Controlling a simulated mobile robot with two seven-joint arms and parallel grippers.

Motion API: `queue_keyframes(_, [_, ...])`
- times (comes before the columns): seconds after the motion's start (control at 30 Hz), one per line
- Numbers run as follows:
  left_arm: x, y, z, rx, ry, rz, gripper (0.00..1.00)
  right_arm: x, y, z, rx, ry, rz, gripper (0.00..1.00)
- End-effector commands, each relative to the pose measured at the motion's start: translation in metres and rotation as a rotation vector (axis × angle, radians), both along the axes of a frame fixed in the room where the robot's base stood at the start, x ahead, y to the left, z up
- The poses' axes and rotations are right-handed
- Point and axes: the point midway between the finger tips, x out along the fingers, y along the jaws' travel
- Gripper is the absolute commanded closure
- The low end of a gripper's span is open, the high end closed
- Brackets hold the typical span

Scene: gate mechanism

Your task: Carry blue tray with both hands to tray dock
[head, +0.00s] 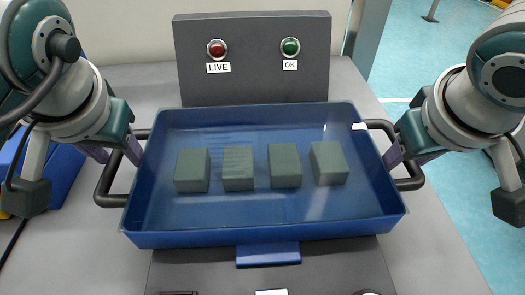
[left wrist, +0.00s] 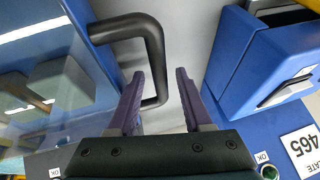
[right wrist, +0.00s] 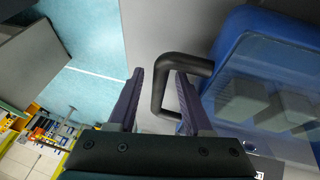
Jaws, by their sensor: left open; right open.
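The blue tray (head: 263,215) sits on the grey table in front of the dark panel, with several grey-green blocks on its floor. Its black left handle (head: 103,187) shows in the left wrist view (left wrist: 154,52) between the finger lines of my left gripper (left wrist: 159,80). Its right handle (head: 415,180) shows in the right wrist view (right wrist: 160,90) between the finger lines of my right gripper (right wrist: 160,74). Both grippers are open at the handles, in the head view left (head: 112,152) and right (head: 400,155). Contact cannot be told. I cannot identify the tray dock.
A dark panel (head: 252,85) with a red LIVE light (head: 217,48) and a green OK light (head: 290,46) stands behind the tray. A blue bin (left wrist: 250,55) and a 465 label (left wrist: 302,150) lie beyond the left handle. A dark plate (head: 200,270) lies in front.

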Motion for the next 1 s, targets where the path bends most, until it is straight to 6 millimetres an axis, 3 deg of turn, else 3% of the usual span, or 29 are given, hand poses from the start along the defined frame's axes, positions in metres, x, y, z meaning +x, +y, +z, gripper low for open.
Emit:
queue_keyframes(0.4, [-0.022, -0.014, 0.057, -0.001, -0.005, -0.001, 0.50, 0.000, 0.000, 0.000, -0.001, 0.000, 0.000, 0.50])
queue_keyframes(0.57, [-0.026, -0.016, 0.065, 0.001, -0.002, -0.001, 0.50, -0.001, 0.001, 0.005, 0.001, -0.002, 0.001, 0.50])
queue_keyframes(0.77, [-0.027, -0.016, 0.065, 0.000, -0.001, -0.001, 0.50, -0.014, 0.007, 0.034, 0.003, -0.005, 0.003, 0.50])
queue_keyframes(1.0, [-0.027, -0.016, 0.065, 0.000, -0.001, -0.001, 0.50, -0.037, 0.015, 0.087, 0.004, -0.006, 0.002, 0.50])
